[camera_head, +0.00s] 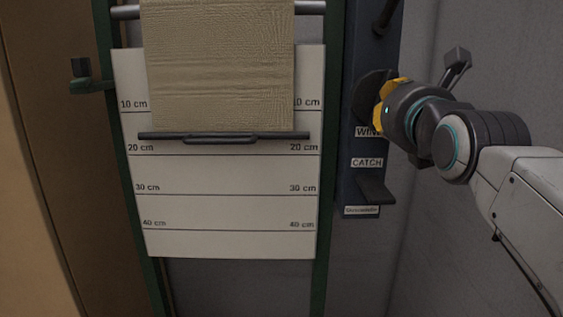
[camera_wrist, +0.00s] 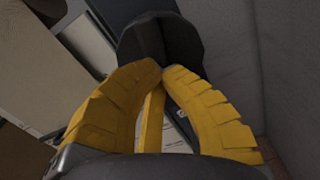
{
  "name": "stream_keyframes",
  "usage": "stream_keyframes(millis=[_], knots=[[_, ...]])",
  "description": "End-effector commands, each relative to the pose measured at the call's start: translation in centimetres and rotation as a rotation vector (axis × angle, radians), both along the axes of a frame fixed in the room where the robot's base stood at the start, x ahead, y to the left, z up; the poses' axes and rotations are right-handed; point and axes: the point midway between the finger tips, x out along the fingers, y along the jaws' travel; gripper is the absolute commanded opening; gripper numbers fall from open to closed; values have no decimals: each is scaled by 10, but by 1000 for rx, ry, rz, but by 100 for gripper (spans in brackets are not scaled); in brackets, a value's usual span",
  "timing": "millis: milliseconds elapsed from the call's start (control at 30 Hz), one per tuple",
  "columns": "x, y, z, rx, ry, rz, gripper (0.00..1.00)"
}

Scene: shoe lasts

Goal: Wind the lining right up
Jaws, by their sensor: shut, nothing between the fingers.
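The lining (camera_head: 220,65) is a beige cloth hanging from a metal roller (camera_head: 315,8) in front of a white scale board (camera_head: 225,220). Its dark bottom bar (camera_head: 170,136) hangs level between the 10 cm and 20 cm lines, just above the 20 cm labels. On the right, a dark knob (camera_head: 371,88) sits above a partly hidden label starting "WIN". My gripper (camera_head: 380,105) is at this knob, its yellow fingers shut and empty. In the wrist view the fingertips (camera_wrist: 163,68) meet right before the dark knob (camera_wrist: 158,38); I cannot tell whether they touch it.
A dark lever (camera_head: 376,188) below the "CATCH" label (camera_head: 367,162) sticks out under my gripper. Another dark fitting (camera_head: 384,15) is above the knob. A small handle (camera_head: 82,70) stands on the green frame's left. Grey wall lies right.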

Motion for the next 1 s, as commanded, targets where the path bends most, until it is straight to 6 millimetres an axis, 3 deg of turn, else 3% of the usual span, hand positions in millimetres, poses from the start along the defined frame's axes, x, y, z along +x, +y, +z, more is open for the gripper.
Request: stream_keyframes(millis=[400, 800, 1000], knots=[[0, 0, 0, 276, 0, 0, 0], [0, 0, 0, 310, 0, 0, 0], [0, 0, -1, 459, 0, 0, 0]])
